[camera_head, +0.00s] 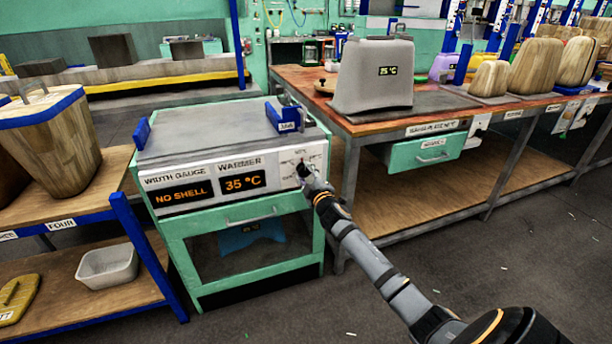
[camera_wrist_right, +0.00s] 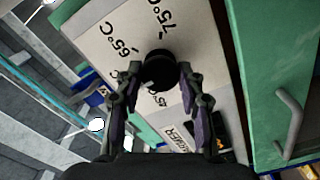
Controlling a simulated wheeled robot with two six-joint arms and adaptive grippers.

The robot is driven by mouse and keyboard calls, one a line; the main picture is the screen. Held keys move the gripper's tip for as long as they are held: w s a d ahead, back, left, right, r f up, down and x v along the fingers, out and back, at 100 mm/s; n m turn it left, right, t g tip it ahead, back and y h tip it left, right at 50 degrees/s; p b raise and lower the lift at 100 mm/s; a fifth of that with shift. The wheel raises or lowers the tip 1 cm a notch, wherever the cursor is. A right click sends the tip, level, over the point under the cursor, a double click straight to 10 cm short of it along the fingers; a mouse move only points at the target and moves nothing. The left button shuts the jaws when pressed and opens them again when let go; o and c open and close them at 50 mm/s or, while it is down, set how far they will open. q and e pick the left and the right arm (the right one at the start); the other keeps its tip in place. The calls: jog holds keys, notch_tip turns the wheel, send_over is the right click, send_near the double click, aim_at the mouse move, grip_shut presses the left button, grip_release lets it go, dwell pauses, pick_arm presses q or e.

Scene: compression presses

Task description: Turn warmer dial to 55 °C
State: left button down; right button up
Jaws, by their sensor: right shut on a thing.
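The warmer dial is a black round knob (camera_wrist_right: 158,70) on a pale panel with printed marks that include 65 °C and 75 °C. In the head view the panel (camera_head: 287,160) is at the right end of the machine's front. The warmer display (camera_head: 242,181) reads 35 °C. My right gripper (camera_head: 305,176) is at the dial and hides most of it there. In the right wrist view my right gripper (camera_wrist_right: 158,82) has one finger on each side of the knob, shut on it. My left gripper is not in view.
The green machine also has a width gauge display (camera_head: 182,193) reading NO SHELL. A drawer handle (camera_head: 250,216) is below the panel. A workbench (camera_head: 345,122) stands close on the right, with a grey block (camera_head: 372,75) on it. A shelf (camera_head: 92,196) stands at left.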

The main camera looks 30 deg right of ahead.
jog(key=shift+f, duration=0.1)
jog(key=o, duration=1.2)
jog(key=shift+c, duration=0.2)
jog(key=v, duration=1.2)
